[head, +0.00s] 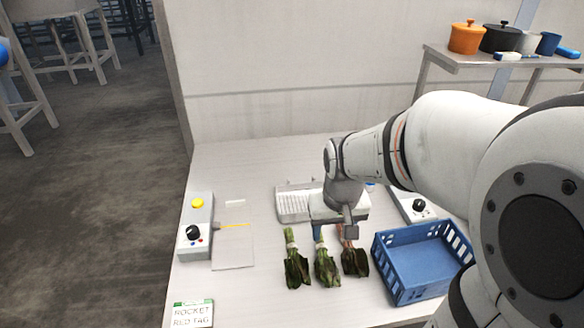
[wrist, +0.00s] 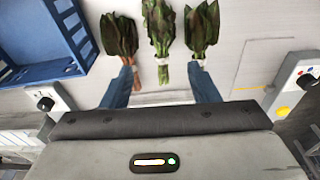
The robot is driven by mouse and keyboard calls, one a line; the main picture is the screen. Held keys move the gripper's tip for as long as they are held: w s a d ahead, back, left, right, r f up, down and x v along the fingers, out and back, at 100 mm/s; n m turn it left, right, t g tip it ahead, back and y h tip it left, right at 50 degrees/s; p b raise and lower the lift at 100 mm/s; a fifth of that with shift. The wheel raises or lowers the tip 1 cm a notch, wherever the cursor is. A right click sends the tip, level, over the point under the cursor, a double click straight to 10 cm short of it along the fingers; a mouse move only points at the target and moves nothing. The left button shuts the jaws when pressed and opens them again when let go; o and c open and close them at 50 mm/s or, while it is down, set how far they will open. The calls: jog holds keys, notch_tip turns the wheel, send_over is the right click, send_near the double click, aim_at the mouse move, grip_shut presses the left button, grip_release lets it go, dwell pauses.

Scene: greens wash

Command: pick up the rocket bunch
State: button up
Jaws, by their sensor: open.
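Three leafy bunches lie side by side on the white table: a left one (head: 296,270), a middle one (head: 326,268) and a right one (head: 355,262). A card (head: 192,314) reads "ROCKET RED TAG". The right bunch has reddish colour at its stem end, also visible on the crate-side bunch in the wrist view (wrist: 119,36); I cannot make out a clear tag. The middle bunch (wrist: 159,28) and the other outer bunch (wrist: 202,27) show pale bands. My gripper (wrist: 162,72) is open and empty, its blue fingers either side of the middle bunch's stem end.
A blue crate (head: 380,262) stands right of the bunches. A white ribbed tray (head: 293,206) lies behind them, partly under my gripper. A control box with a yellow button (head: 198,203) and a pale panel (head: 232,251) are at left; another knobbed box (head: 415,207) is behind the crate.

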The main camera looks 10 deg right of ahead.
jog(key=g+p, duration=0.1)
jog(key=p, duration=0.2)
send_over(322, 245)
jog(key=f, duration=0.5)
jog(key=shift+a+f, duration=0.15)
jog(key=shift+a, duration=0.25)
jog(key=shift+w+f, duration=0.2)
jog(key=shift+f, duration=0.15)
notch_tip(322, 245, down, 3)
jog(key=shift+r, duration=0.2)
jog(key=f, duration=0.1)
jog(key=f+p, duration=0.1)
jog(key=f, duration=0.2)
jog(key=shift+s+d, duration=0.3)
jog(key=shift+d, duration=0.1)
jog(key=shift+f, duration=0.55)
jog(key=shift+c, duration=0.3)
jog(key=c, duration=1)
